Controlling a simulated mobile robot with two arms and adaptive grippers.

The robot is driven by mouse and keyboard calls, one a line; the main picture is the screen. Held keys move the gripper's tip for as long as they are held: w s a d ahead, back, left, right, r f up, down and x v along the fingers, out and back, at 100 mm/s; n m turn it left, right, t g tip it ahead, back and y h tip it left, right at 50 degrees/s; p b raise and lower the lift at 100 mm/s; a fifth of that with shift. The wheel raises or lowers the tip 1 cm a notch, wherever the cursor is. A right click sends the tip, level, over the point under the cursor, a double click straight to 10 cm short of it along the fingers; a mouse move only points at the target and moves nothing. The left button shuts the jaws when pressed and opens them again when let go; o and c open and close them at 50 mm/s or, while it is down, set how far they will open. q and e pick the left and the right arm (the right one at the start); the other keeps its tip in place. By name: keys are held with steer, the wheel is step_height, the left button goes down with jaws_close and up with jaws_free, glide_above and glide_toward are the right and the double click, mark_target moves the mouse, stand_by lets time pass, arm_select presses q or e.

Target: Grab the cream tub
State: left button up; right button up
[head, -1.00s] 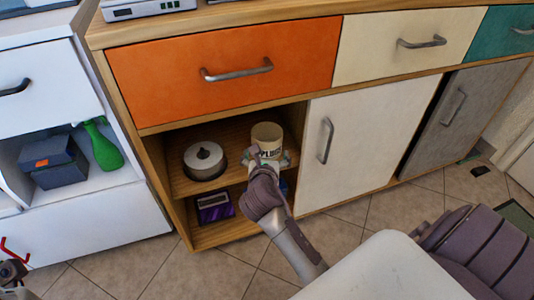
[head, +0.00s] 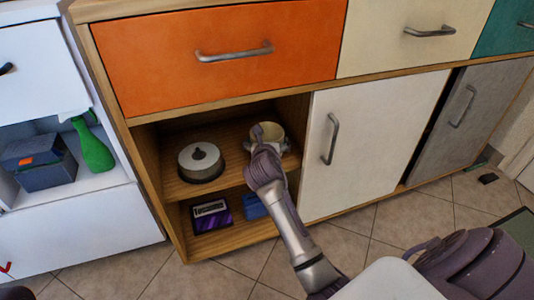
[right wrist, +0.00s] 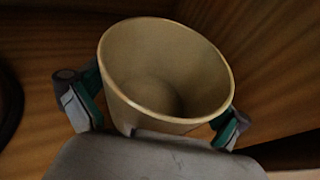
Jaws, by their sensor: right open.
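The cream tub (head: 268,131) stands on the upper shelf of the open cabinet, on the right side of that compartment. In the right wrist view the tub (right wrist: 165,75) is open at the top and empty, and it fills the middle of the picture. My right gripper (right wrist: 158,112) is open, with one finger on each side of the tub and its palm close to the near wall. In the head view my right gripper (head: 268,148) reaches into the shelf and hides the tub's lower front. My left gripper is not clearly seen.
A round silver tin (head: 201,160) sits left of the tub on the same shelf. A purple box (head: 211,217) and a blue item (head: 254,206) lie on the shelf below. A closed white door (head: 375,140) borders the opening at right, and an orange drawer (head: 220,60) is above.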

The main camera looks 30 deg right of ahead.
steer(key=shift+r, duration=0.1)
steer(key=c, duration=0.9)
steer(key=shift+r, duration=0.15)
steer(key=shift+c, duration=0.2)
